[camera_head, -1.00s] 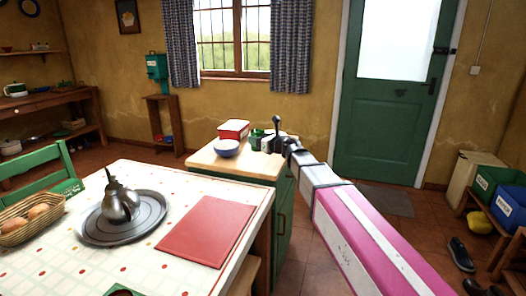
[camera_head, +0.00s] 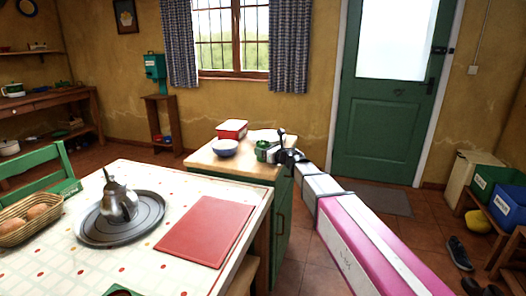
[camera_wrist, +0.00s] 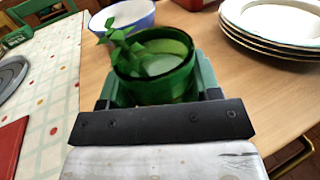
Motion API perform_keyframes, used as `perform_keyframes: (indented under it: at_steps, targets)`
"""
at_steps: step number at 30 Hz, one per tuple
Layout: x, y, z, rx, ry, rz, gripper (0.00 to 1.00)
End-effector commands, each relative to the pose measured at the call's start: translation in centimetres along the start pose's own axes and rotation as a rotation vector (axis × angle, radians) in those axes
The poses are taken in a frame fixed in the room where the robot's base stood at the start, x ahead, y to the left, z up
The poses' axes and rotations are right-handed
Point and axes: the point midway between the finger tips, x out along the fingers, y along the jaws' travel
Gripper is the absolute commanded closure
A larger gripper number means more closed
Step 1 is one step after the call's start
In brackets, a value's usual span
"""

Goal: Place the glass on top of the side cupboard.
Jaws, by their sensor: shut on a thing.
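The green see-through glass (camera_head: 262,151) is at the right part of the wooden top of the green side cupboard (camera_head: 203,160). My gripper (camera_head: 276,155) is shut on the glass, reaching it from the right. In the wrist view the glass (camera_wrist: 155,88) stands upright between my fingers (camera_wrist: 156,92), over the wooden top (camera_wrist: 262,88). Whether its base touches the wood is hidden by the glass itself and my gripper. A green leafy shape (camera_wrist: 118,36) shows at its rim; I cannot tell whether it is inside or behind.
On the cupboard are a blue-and-white bowl (camera_head: 224,148), a red-and-white box (camera_head: 232,129) and stacked white plates (camera_wrist: 272,22) close to the glass. The dining table (camera_head: 120,266) with a red board (camera_head: 204,232) stands in front at left.

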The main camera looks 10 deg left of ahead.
Motion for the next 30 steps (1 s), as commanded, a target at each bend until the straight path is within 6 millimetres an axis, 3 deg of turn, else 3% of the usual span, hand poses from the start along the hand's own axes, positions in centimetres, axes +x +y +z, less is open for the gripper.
perform_keyframes:
  at_steps: [3,4,6,17,23,30]
  targets:
    - [0.0,0.0,-0.2,0.001,0.000,0.000,0.70]
    - [0.0,0.0,-0.2,0.000,0.000,0.000,0.39]
    - [0.0,0.0,-0.2,0.000,0.000,0.000,0.17]
    - [0.0,0.0,0.1,0.000,0.000,0.000,0.17]
    - [-3.0,0.1,0.1,0.000,0.001,-0.002,0.17]
    - [-7.8,0.2,0.1,0.000,0.001,-0.002,0.17]
